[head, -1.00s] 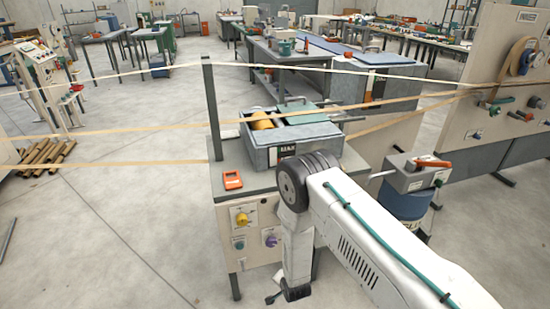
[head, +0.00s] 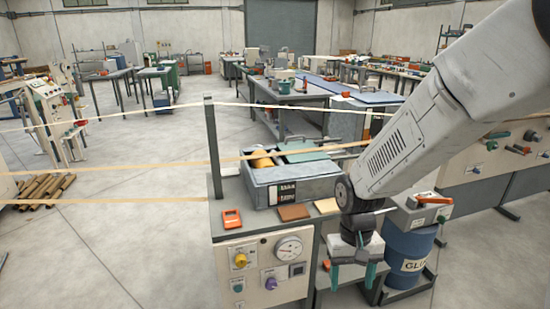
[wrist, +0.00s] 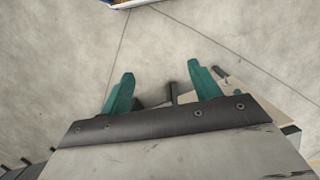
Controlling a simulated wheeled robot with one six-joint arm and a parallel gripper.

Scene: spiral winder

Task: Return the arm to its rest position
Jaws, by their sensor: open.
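My gripper (head: 352,276) hangs from my white arm at the right of the head view, pointing down in front of the winder's work table. Its two green fingers stand apart with nothing between them. In the wrist view the open fingers (wrist: 164,92) show over bare concrete floor, with a dark bracket-like part just beyond them. My arm reaches in from the upper right of the head view and hides part of the table's right side.
The table holds a grey box (head: 285,187) with a yellow roll, an orange device (head: 232,219) and a brown block (head: 293,212). A blue glue drum (head: 408,256) stands close to the right of my gripper. Tan strips stretch across the scene. Open floor lies at left.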

